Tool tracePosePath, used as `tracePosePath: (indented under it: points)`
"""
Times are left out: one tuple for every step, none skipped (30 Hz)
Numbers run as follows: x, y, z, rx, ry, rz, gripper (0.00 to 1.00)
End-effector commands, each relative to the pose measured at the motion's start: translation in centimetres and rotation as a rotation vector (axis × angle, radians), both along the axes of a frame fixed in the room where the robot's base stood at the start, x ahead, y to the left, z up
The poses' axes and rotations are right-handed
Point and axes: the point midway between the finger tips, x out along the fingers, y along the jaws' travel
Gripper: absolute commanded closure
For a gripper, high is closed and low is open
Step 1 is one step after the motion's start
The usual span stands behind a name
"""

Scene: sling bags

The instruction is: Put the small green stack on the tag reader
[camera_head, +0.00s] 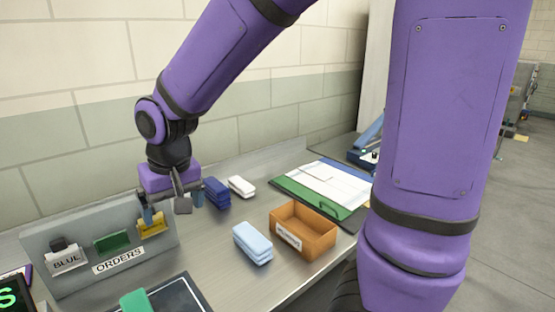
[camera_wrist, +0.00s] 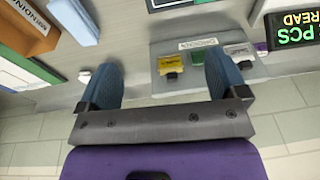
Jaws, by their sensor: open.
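A green item (camera_head: 136,300), which looks like the small green stack, shows at the bottom edge in the head view, partly cut off. It overlaps the dark flat pad with a pale border (camera_head: 184,294), which may be the tag reader. I cannot tell whether the two touch. My gripper (camera_head: 173,204) is over the back of the counter, by the right end of the orders rack, left of the dark blue stack. In the wrist view its blue fingers (camera_wrist: 162,80) are wide apart with nothing held between them. The green stack is not clear there.
A dark blue stack (camera_head: 216,193), white stack (camera_head: 241,186), light blue stack (camera_head: 252,243) and orange box (camera_head: 306,228) stand on the counter. A lettered display (camera_wrist: 289,27) is beside the rack. A wall runs behind.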

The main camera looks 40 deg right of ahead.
Motion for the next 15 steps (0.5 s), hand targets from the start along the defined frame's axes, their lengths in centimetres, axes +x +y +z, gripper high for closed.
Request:
tracePosePath:
  points:
    - [-0.7,-1.3,1.5,0.004,-0.027,-0.005,0.09]
    - [-1.2,-1.9,2.1,0.004,-0.037,-0.004,0.09]
    - [-1.9,-2.8,3.0,0.004,-0.052,-0.004,0.09]
    - [-2.4,-3.4,3.7,0.004,-0.064,-0.003,0.09]
    - [-3.0,-4.1,4.3,0.004,-0.075,-0.003,0.09]
    - [-3.8,-4.9,5.1,0.002,-0.09,-0.002,0.09]
    - [-4.3,-5.5,5.6,0.001,-0.102,-0.002,0.09]
    - [-4.9,-6.0,6.1,-0.001,-0.113,-0.002,0.09]
    - [-5.8,-6.8,6.8,-0.003,-0.129,-0.002,0.09]
    - [-6.5,-7.3,7.3,-0.005,-0.14,0.0,0.09]
    - [-7.1,-7.8,7.7,-0.007,-0.151,0.0,0.09]
    - [-8.0,-8.5,8.3,-0.011,-0.167,0.0,0.09]
    - [-8.7,-9.0,8.7,-0.014,-0.179,0.0,0.09]
    - [-9.4,-9.4,9.0,-0.018,-0.189,0.001,0.09]
    - [-10.4,-10.0,9.4,-0.022,-0.204,0.0,0.09]
